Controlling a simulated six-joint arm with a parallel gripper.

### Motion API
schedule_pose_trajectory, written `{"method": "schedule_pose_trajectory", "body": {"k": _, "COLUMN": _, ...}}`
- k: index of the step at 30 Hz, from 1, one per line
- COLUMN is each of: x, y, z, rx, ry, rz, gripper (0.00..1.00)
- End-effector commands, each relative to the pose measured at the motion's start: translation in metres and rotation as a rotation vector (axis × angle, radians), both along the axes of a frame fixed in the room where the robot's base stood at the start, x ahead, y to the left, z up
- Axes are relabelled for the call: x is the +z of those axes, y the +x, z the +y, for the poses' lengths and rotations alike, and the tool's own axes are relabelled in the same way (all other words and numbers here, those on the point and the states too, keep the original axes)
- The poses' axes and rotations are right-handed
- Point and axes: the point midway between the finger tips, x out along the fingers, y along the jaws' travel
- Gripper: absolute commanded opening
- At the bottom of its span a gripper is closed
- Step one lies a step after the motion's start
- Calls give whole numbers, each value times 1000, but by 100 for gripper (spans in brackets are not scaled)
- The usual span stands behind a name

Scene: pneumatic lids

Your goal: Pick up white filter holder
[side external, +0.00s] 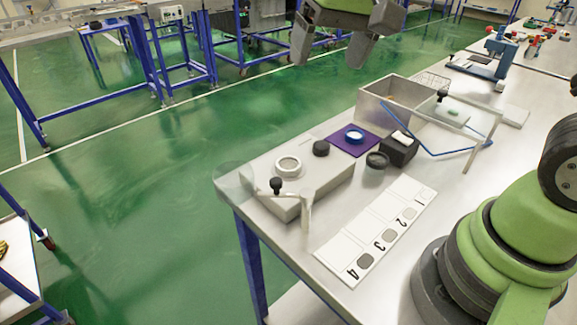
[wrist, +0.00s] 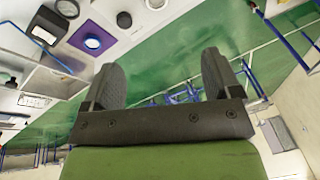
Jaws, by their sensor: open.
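A white ring-shaped part (side external: 288,165), which looks like the white filter holder, sits on a grey block (side external: 318,188) near the table's left end. In the wrist view a white ring (wrist: 156,4) shows partly at the top edge. A second round part, white with a blue centre (side external: 354,136), lies on a purple mat (side external: 366,145); it also shows in the wrist view (wrist: 92,43). My gripper (side external: 332,45) is open and empty, high above and beyond the table's far edge. Its fingers (wrist: 162,75) are spread apart in the wrist view, with green floor behind them.
Black round parts (side external: 321,148) (side external: 377,160) and a black block (side external: 400,149) stand near the mat. A numbered white strip (side external: 378,230) lies in front. A metal bin (side external: 385,101), blue frame (side external: 424,148) and black-knobbed lever (side external: 277,185) rise above the table.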

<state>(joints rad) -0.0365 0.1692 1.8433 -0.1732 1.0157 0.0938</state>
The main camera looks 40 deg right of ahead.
Motion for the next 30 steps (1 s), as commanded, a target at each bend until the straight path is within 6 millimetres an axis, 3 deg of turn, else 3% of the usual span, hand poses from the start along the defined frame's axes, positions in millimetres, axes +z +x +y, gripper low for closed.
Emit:
{"method": "schedule_pose_trajectory", "body": {"k": 3, "x": -39, "y": 34, "z": 1, "rx": -3, "ry": -25, "rz": 94, "gripper": 84}}
{"method": "schedule_pose_trajectory", "body": {"k": 6, "x": -72, "y": 55, "z": 1, "rx": -7, "ry": -45, "rz": 157, "gripper": 84}}
{"method": "schedule_pose_trajectory", "body": {"k": 12, "x": -122, "y": 76, "z": 0, "rx": -11, "ry": -76, "rz": 239, "gripper": 84}}
{"method": "schedule_pose_trajectory", "body": {"k": 24, "x": -176, "y": 79, "z": 1, "rx": -12, "ry": -85, "rz": 264, "gripper": 84}}
{"method": "schedule_pose_trajectory", "body": {"k": 30, "x": -192, "y": 79, "z": 3, "rx": -12, "ry": -84, "rz": 262, "gripper": 84}}
